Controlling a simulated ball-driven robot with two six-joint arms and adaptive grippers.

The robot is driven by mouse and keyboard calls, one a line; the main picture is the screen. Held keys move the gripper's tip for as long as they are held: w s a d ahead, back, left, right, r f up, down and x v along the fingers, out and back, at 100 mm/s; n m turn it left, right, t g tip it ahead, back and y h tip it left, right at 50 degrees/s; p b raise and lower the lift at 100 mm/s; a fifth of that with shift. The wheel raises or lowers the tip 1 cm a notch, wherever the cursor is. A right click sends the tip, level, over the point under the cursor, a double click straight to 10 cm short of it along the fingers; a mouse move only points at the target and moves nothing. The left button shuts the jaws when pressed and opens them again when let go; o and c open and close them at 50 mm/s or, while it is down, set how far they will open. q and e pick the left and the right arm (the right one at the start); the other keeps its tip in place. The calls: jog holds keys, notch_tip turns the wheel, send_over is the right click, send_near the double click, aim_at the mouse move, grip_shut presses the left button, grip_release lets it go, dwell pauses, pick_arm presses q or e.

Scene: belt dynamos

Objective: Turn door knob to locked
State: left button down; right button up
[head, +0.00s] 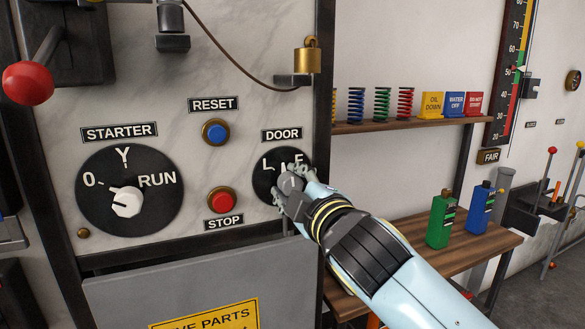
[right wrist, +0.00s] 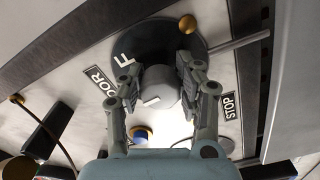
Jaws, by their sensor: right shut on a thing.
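The black round DOOR dial (head: 262,187) is on the marble panel, right of the red STOP button. Light letters, an L at its upper left and an F at its upper right, show on it in the head view. The pale grey door knob (right wrist: 160,92) shows clearly in the right wrist view, with a short white line on its face. My right gripper (head: 292,183) is shut on the knob, one finger on each side of it, as the right wrist view also shows (right wrist: 162,76). The gripper hides most of the knob in the head view. My left gripper is out of view.
The STOP button (head: 221,201), blue RESET button (head: 216,132) and STARTER dial (head: 130,190) are to the left. A shelf (head: 400,126) with springs and a bench (head: 440,255) with green and blue bottles are to the right.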

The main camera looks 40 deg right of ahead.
jog(key=n+p, duration=0.3)
jog(key=n, duration=0.1)
jog(key=shift+r, duration=0.2)
jog(key=shift+f+n+p, duration=0.1)
jog(key=shift+n+p, duration=0.8)
jog(key=shift+n, duration=0.8)
jog(key=o, duration=1.2)
jog(key=shift+c, duration=0.2)
jog(key=v, duration=1.2)
